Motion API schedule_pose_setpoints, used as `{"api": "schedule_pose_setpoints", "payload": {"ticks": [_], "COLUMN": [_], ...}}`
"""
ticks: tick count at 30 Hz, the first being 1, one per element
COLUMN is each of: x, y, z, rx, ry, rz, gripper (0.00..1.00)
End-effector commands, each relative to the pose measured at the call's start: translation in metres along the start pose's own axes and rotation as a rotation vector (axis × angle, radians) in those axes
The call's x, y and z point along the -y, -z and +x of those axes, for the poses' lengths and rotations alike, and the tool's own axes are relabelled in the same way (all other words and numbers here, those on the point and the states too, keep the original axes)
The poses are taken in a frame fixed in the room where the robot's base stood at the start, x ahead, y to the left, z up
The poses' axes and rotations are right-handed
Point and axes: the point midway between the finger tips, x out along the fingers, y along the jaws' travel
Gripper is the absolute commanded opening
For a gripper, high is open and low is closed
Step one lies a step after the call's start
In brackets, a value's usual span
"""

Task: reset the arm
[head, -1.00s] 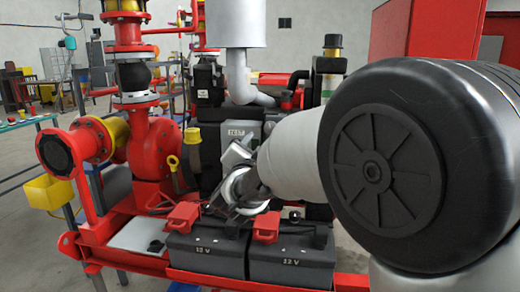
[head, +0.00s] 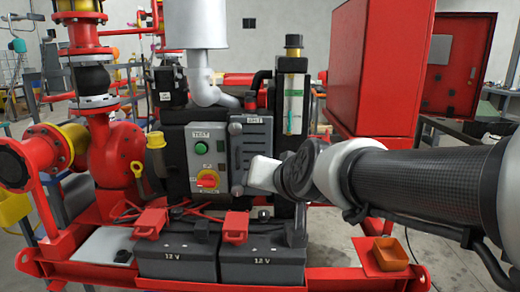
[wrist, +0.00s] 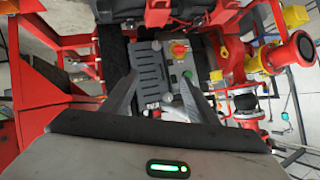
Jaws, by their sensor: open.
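My arm reaches in from the right edge of the head view, and my gripper (head: 262,174) points left in front of the skid's control panel. In the wrist view my gripper (wrist: 161,80) is open, with its two fingers apart and no object held between them. Between and beyond the fingers lies the grey test box with a red rotary switch (wrist: 180,50) and a green button (wrist: 187,74). In the head view the test box (head: 207,148) stands left of my gripper, beside a grey slatted cover (head: 252,150). I cannot tell whether my gripper touches the cover.
Two black 12 V batteries (head: 178,258) with red terminal covers sit below my gripper. A red cabinet (head: 375,65) stands behind my arm. A red pump (head: 118,150) is at left.

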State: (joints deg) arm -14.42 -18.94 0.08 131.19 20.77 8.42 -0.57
Motion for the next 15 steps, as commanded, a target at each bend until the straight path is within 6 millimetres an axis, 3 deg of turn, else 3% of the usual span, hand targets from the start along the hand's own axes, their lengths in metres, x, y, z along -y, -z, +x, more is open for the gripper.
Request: {"api": "schedule_pose_setpoints", "payload": {"ticks": [1, 3, 13, 15], "x": [-0.021, -0.045, -0.133, -0.118], "y": [-0.020, -0.049, -0.159, -0.126], "z": [-0.026, -0.054, -0.163, -0.179], "rx": [0.066, 0.163, 0.499, 0.499], "ry": [-0.037, -0.088, -0.333, -0.324], "rz": [-0.032, -0.072, -0.138, -0.141], "gripper": [0.53, 0.53, 0.53, 0.53]}}
